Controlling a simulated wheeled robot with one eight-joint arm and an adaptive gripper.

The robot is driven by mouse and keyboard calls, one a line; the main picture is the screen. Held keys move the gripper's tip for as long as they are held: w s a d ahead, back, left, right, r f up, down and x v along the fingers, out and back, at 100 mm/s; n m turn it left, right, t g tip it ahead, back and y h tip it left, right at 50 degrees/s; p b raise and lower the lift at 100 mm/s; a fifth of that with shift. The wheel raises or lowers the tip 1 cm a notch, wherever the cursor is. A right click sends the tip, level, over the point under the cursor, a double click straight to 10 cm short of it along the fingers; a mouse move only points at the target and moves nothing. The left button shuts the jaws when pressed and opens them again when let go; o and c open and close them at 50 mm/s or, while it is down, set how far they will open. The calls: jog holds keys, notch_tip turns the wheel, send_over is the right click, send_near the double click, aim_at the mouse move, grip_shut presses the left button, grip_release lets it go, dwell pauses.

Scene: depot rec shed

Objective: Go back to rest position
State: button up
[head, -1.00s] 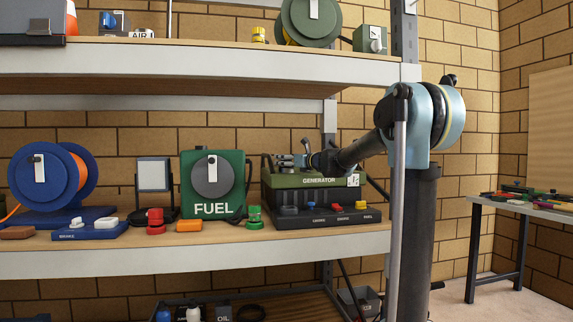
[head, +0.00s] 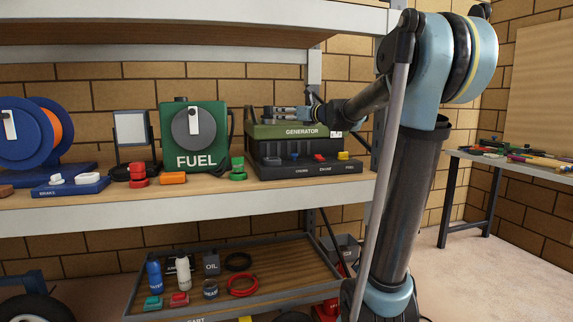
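My arm rises at the right of the head view and bends left over the middle shelf. My gripper (head: 284,112) is small in the picture, at the top of the green generator (head: 292,132), in front of the brick wall. I cannot tell whether it touches the generator. Its fingers point left and nothing shows held in it, but the gap between them is too small to judge. The generator's dark base carries blue, red and yellow switches on its front.
The middle shelf (head: 230,203) also bears a green fuel can (head: 194,136), a blue reel (head: 25,135) and a lamp (head: 131,130). Below is a tray (head: 262,292) with bottles and coils. A workbench (head: 500,165) with tools stands right. Open floor lies between.

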jog(key=s+d+f+n+g+h, duration=0.1)
jog(key=s+f+n+g+h, duration=0.15)
jog(key=s+f+n, duration=0.7)
jog(key=s+d+f+n+g+h, duration=0.15)
jog(key=s+f+n+g, duration=0.35)
jog(key=s+f, duration=0.7)
jog(key=s+d+f+n+g+h, duration=0.1)
jog(key=s+d+f+n+h, duration=0.3)
jog(key=s+f, duration=0.7)
jog(key=s+d+f+n+g+h, duration=0.2)
jog(key=s+d+f+n+h, duration=0.2)
jog(key=s+d+f+n, duration=0.4)
jog(key=s+d+f, duration=0.3)
jog(key=d, duration=0.1)
jog(key=shift+d+f+n, duration=0.2)
jog(key=shift+d+n, duration=0.15)
jog(key=shift+d, duration=0.05)
jog(key=shift+w+f+g, duration=0.2)
jog(key=shift+w+g, duration=0.05)
jog(key=shift+w, duration=0.25)
